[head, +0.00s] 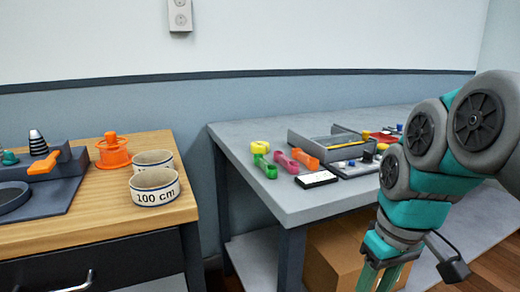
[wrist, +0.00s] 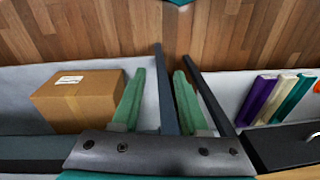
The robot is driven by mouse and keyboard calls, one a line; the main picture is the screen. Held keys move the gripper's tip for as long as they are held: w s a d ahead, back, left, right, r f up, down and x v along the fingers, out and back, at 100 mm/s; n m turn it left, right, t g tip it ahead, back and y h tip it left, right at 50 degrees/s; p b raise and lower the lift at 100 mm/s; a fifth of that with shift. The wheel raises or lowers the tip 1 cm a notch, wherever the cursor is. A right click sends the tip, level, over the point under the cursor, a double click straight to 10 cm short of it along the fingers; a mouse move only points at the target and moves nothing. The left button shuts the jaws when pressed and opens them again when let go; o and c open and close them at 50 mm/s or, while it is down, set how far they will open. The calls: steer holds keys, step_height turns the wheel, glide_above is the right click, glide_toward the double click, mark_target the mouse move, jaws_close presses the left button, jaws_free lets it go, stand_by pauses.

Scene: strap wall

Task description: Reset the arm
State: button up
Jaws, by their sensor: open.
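My teal and grey arm folds down at the right of the head view. My gripper (head: 381,280) hangs pointing down in front of the grey table (head: 247,182), with its tips cut off by the lower picture edge. In the wrist view my gripper (wrist: 159,72) shows two green fingers spread apart with nothing held between them. Dark table legs and the wooden floor show beyond the fingers.
A cardboard box (head: 340,250) sits on the shelf under the grey table; coloured tools and trays lie on top. A wooden-topped bench (head: 100,205) at left holds two white strap rolls (head: 154,186) and an orange spool (head: 112,153). Purple, cream and teal items (wrist: 278,98) lie right in the wrist view.

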steer(key=s+a+f+m+g+h, duration=0.1)
steer(key=s+a+f+m+g, duration=0.1)
steer(key=s+f, duration=1)
step_height(320, 180, down, 3)
steer(key=shift+s+a+r+m, duration=0.1)
steer(key=shift+s+a+m, duration=0.3)
steer(key=shift+a+m, duration=0.15)
stand_by(0.4)
